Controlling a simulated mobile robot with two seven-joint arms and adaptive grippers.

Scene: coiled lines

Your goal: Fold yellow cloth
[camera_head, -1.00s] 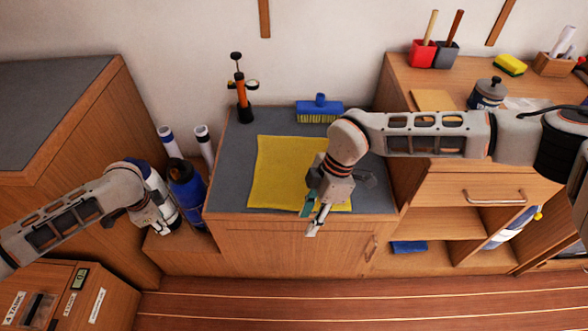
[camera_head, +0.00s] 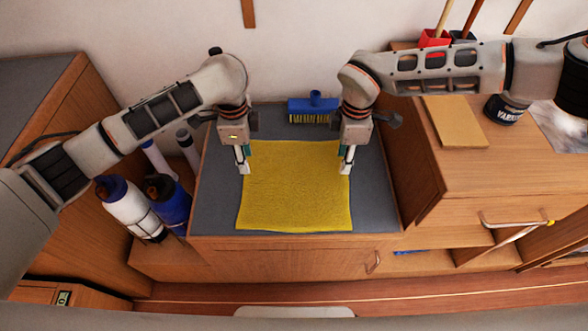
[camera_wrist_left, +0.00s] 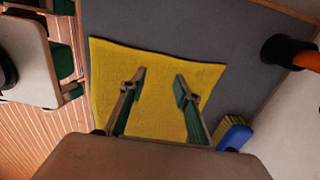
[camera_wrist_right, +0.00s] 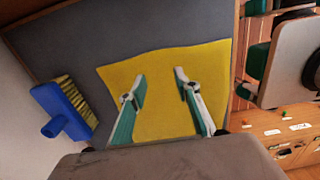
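The yellow cloth (camera_head: 295,195) lies flat and spread out on the grey counter top (camera_head: 217,205). My left gripper (camera_head: 243,168) hangs over the cloth's left edge, near its far left part. My right gripper (camera_head: 347,166) hangs over the cloth's right edge at about the same depth. In the left wrist view the cloth (camera_wrist_left: 155,70) lies beneath the left gripper's parted, empty fingers (camera_wrist_left: 158,85). In the right wrist view the cloth (camera_wrist_right: 160,65) lies beneath the right gripper's parted, empty fingers (camera_wrist_right: 160,85). Whether the fingertips touch the cloth I cannot tell.
A blue brush (camera_head: 314,105) stands behind the cloth. White (camera_head: 130,210) and blue (camera_head: 168,200) bottles stand left of the counter. A higher wooden cabinet top (camera_head: 500,150) rises at the right. Bare grey counter surrounds the cloth on the left and right.

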